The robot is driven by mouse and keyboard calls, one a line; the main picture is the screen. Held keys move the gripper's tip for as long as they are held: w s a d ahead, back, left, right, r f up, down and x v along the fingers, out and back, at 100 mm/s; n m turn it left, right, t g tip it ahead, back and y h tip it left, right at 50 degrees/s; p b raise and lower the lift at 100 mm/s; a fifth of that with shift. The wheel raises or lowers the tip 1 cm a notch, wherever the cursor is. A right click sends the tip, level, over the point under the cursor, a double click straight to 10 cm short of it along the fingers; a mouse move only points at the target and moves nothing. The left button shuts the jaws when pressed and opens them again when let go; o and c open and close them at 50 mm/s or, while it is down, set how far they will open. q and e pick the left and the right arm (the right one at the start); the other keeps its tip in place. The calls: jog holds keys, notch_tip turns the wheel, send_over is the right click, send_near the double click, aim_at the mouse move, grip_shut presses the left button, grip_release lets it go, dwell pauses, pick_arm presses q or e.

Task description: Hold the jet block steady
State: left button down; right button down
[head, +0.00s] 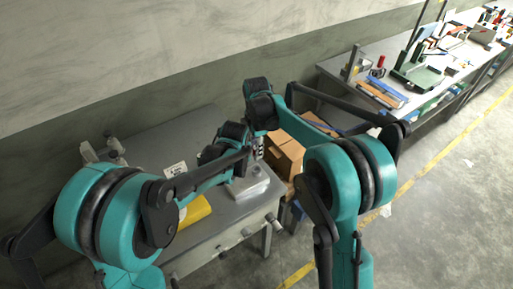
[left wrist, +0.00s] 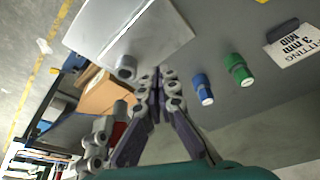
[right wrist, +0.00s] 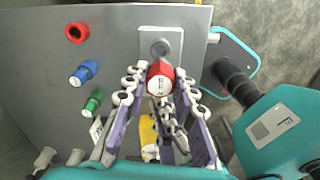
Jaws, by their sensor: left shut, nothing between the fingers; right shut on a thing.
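The jet block (head: 250,186) is a light grey metal block on the grey bench. In the left wrist view the block (left wrist: 130,30) fills the upper middle, with a round grey fitting on its near side. My left gripper (left wrist: 156,78) is shut and empty, its tips close by the block's edge; contact cannot be told. My right gripper (head: 258,150) is shut on a red cylindrical jet (right wrist: 160,76) with a pale printed end, beside the block (right wrist: 172,42) in the right wrist view.
A red ring (right wrist: 76,32) is on the bench. A yellow object (head: 195,211) is at the front of the bench. Cardboard boxes (head: 284,155) stand right of the bench. A cluttered second bench (head: 400,60) is further back.

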pick_arm(q)
jog(key=shift+r, duration=0.15)
jog(key=v, duration=0.7)
jog(key=shift+s+r, duration=0.2)
jog(key=shift+r, duration=0.15)
